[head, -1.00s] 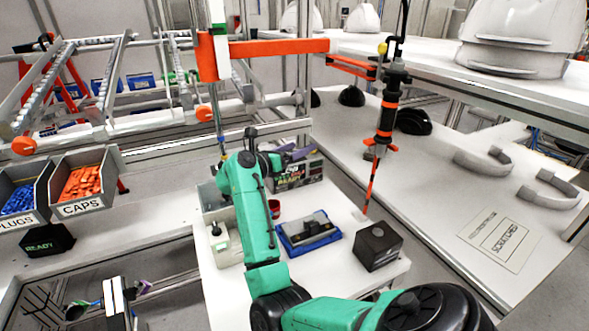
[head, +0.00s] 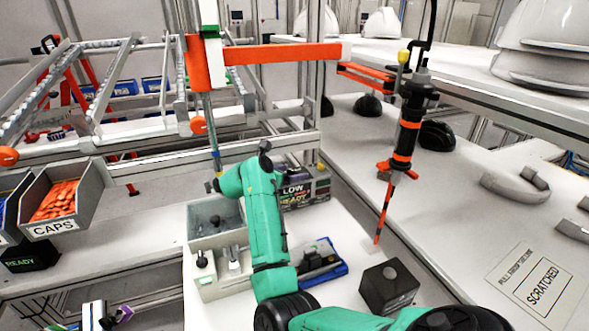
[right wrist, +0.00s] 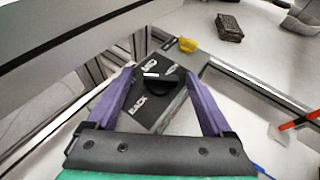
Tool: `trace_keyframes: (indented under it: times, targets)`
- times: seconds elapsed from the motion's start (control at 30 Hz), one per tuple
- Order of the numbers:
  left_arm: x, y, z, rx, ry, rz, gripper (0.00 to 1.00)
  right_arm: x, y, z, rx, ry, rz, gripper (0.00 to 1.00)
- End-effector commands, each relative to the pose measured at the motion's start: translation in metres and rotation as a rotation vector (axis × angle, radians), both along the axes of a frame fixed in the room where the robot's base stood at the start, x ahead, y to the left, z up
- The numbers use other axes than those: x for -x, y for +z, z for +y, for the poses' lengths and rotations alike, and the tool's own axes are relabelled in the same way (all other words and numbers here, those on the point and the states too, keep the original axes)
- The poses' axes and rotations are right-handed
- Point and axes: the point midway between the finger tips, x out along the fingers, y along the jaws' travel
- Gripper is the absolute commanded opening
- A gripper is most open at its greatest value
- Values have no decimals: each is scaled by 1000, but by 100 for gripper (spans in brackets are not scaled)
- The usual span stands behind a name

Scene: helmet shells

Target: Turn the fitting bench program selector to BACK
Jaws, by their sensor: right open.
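The program selector is a black knob (right wrist: 160,90) on a dark panel (right wrist: 160,116) in the right wrist view. BACK is printed at the panel's lower left, with other labels beyond the knob. A white mark shows on the knob's far left side, away from BACK; its exact setting is hard to read. My right gripper (right wrist: 158,100) is open, its purple fingers on either side of the knob with visible gaps. My left gripper (head: 108,316) shows partly at the lower left.
A grey bin (head: 218,222), a blue tray (head: 338,268) and a black box (head: 388,290) stand on the white bench. A driver tool (head: 408,130) hangs to the right. A CAPS bin (head: 65,200) is at left. A yellow piece (right wrist: 187,45) lies beyond the panel.

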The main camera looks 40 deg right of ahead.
Motion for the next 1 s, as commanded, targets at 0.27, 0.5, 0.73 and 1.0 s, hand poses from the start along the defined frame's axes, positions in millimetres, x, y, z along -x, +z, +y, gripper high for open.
trace_keyframes:
  times: [0.27,0.5,0.73,1.0]
  targets:
    - [7,0,9,-13,2,12,50,0,0,0,1,0,0,51]
    - [7,0,9,-14,2,12,50,0,0,0,0,5,0,0]
    - [7,11,8,-11,2,11,50,5,1,-2,-6,183,0,0]
    - [5,23,5,-7,1,8,50,9,0,-6,0,422,2,0]
